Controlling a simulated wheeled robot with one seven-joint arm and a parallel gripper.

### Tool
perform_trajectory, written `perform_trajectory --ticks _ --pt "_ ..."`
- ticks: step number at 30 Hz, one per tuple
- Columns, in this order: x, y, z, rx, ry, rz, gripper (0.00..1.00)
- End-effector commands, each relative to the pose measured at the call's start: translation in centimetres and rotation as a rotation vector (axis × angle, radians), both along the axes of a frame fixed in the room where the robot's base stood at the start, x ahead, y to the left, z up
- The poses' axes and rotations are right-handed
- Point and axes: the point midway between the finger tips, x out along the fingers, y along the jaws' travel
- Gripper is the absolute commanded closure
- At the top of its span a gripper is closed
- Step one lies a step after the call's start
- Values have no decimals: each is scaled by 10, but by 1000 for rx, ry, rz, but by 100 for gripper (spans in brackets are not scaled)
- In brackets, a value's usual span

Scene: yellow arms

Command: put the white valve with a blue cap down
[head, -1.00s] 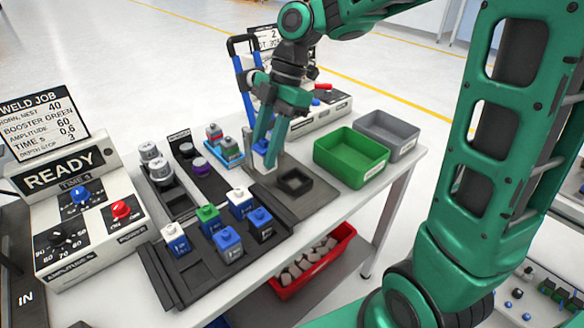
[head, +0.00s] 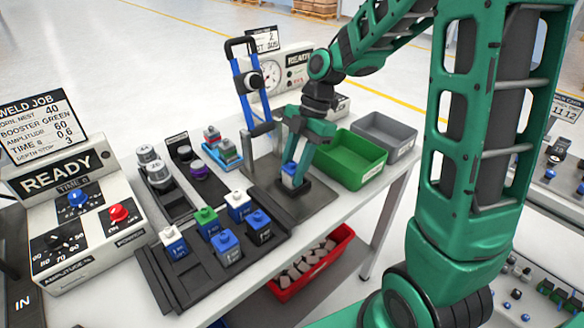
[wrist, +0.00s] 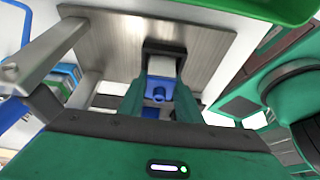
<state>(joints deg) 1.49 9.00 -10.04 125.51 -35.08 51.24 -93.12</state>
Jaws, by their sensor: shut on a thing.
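The white valve with a blue cap (head: 287,180) is between the fingers of my gripper (head: 291,172), which is shut on it. In the wrist view its blue cap (wrist: 158,94) faces the camera and its white body (wrist: 163,66) points away toward a dark square holder (wrist: 165,45). That black holder (head: 316,190) sits on a grey metal plate (head: 262,150). The valve is at the holder, apparently upright. I cannot tell whether its lower end is inside the holder or just above it; the fingers hide part of it.
A green bin (head: 350,158) and a grey bin (head: 388,132) stand just right of my gripper. A blue-framed press (head: 246,80) stands behind. A dark tray (head: 200,262) with several capped valves lies front left. A control box (head: 75,215) is at far left.

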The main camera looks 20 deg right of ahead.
Motion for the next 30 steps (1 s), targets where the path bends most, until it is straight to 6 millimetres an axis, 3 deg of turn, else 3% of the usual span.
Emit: perform_trajectory --ticks 8,9,11,22,30 --pt "0 0 -1 0 -1 1 92" --pt "0 0 -1 0 -1 1 60" --pt "0 0 -1 0 -1 1 50" --pt "1 -2 4 1 -4 -2 50" --pt "7 -18 44 1 -6 -4 50"
